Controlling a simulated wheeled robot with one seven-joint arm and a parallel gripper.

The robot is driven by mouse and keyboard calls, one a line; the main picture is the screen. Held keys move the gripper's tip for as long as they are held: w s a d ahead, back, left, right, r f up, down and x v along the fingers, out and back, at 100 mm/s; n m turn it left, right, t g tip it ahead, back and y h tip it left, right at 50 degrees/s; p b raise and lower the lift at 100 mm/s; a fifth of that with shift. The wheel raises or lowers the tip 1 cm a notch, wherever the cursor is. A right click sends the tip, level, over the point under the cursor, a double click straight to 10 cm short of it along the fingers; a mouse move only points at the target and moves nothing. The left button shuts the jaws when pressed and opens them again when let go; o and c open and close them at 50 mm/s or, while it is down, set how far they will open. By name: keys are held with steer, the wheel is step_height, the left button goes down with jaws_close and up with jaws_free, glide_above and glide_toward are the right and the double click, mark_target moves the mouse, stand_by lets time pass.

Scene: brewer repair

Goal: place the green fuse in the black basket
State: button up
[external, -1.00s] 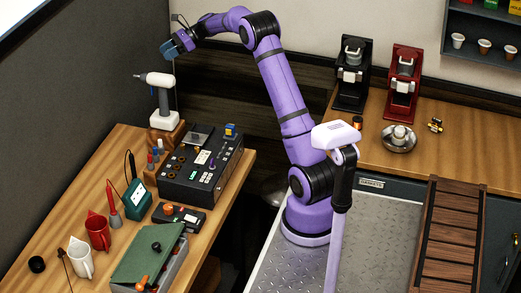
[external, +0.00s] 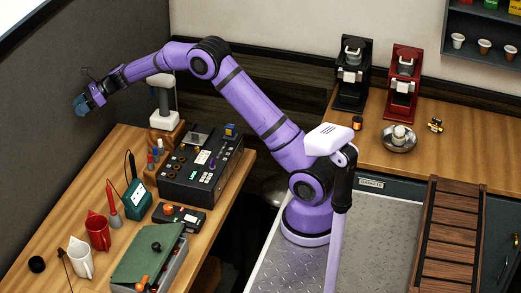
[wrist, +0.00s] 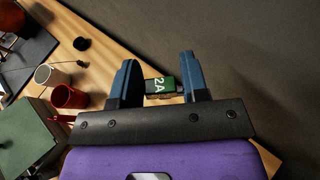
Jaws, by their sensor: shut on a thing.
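The green fuse (wrist: 159,85), marked "2A", is between the two blue fingers of my gripper (wrist: 158,66) in the wrist view, and the gripper is shut on it. In the external view my gripper (external: 82,104) is in the air at the left, above the far left side of the bench and near the grey wall. The fuse cannot be made out there. I cannot make out a black basket for certain. A dark object (wrist: 24,58) at the left edge of the wrist view is only partly seen.
Below stand a white drill (external: 162,98) on a wooden block, a black control panel (external: 200,170), a green tester (external: 136,198), a red cup (external: 97,232), a white cup (external: 80,258) and a green-lidded box (external: 148,255).

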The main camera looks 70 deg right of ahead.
steer(key=w+a+f, duration=0.1)
steer(key=a+f, duration=0.1)
steer(key=a, duration=0.5)
steer(key=w+a+f, duration=0.2)
steer(key=a, duration=0.5)
glide_above(37, 265)
steer(key=a, duration=0.1)
steer(key=shift+s+f, duration=0.2)
steer(key=shift+f, duration=10.25)
steer(key=o, duration=1.1)
steer(key=shift+c, duration=0.2)
steer(key=shift+r, duration=0.1)
